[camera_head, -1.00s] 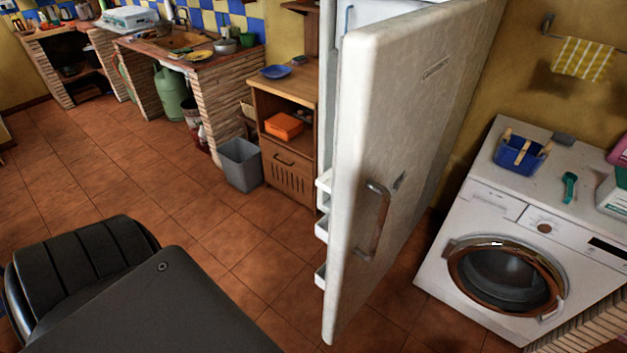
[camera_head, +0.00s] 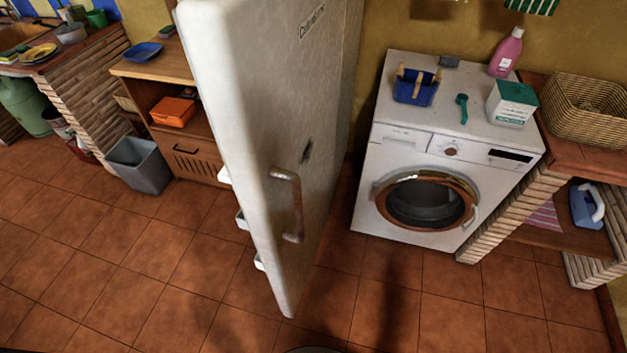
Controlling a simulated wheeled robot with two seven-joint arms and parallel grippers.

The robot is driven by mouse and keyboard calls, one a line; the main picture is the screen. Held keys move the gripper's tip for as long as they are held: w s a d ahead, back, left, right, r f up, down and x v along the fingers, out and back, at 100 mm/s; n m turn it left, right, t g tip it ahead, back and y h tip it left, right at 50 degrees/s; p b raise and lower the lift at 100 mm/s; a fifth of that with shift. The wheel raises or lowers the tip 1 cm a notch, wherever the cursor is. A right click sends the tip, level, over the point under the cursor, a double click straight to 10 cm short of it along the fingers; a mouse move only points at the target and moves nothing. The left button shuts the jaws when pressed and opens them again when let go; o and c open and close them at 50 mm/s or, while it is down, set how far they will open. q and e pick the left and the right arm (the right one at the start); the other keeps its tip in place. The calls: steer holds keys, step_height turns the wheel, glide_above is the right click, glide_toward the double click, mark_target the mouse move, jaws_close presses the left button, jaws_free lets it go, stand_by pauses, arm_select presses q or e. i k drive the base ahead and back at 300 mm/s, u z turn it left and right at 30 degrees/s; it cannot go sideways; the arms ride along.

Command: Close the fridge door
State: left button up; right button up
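The white fridge door (camera_head: 258,130) stands wide open, its free edge swung out toward me. Its outer face with the metal handle (camera_head: 290,205) faces right. Parts of the white door shelves (camera_head: 241,218) show past its left edge. The fridge body is hidden behind the door. Neither of my grippers is in view.
A washing machine (camera_head: 400,145) stands right of the door, with a brick counter (camera_head: 510,210) beyond it. A wooden cabinet (camera_head: 190,150) and a grey bin (camera_head: 139,165) are on the left. The tiled floor (camera_head: 130,270) in front is clear.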

mark_target(265, 73)
steer(key=i, duration=0.2)
steer(key=u, duration=1.2)
steer(key=k, duration=0.8)
steer(key=z, duration=1)
